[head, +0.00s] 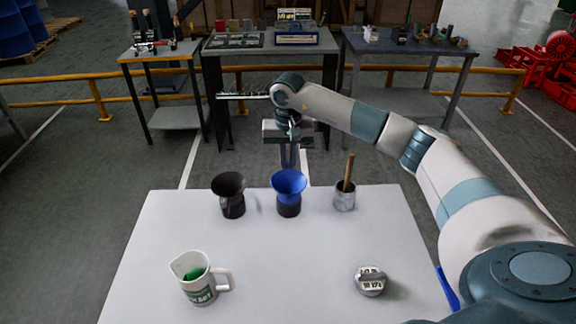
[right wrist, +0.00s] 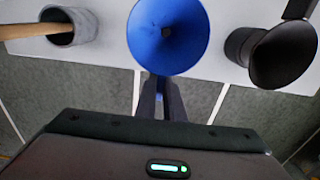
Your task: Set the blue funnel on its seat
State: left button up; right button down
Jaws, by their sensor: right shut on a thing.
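The blue funnel (head: 289,182) is upright at the back middle of the white table, wide mouth up. A dark round seat (head: 289,210) shows directly under it; whether the funnel rests fully on it I cannot tell. My right gripper (head: 290,166) comes from behind and is shut on the funnel's far side. In the right wrist view the funnel (right wrist: 168,35) shows its round mouth and dark centre hole, with the fingers (right wrist: 161,88) at its edge. The fingertips are partly hidden by the funnel. My left gripper is not in view.
A black funnel (head: 230,186) stands left of the blue one, and a grey pot (head: 345,199) with a wooden handle stands right. A white jug (head: 198,285) and a grey cap (head: 369,281) are nearer on the table (head: 280,260). The table's middle is clear.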

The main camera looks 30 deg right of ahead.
dwell(0.3)
jog(key=c, duration=1.4)
grip_release()
jog(key=shift+r+p, duration=1.1)
jog(key=shift+r, duration=2.4)
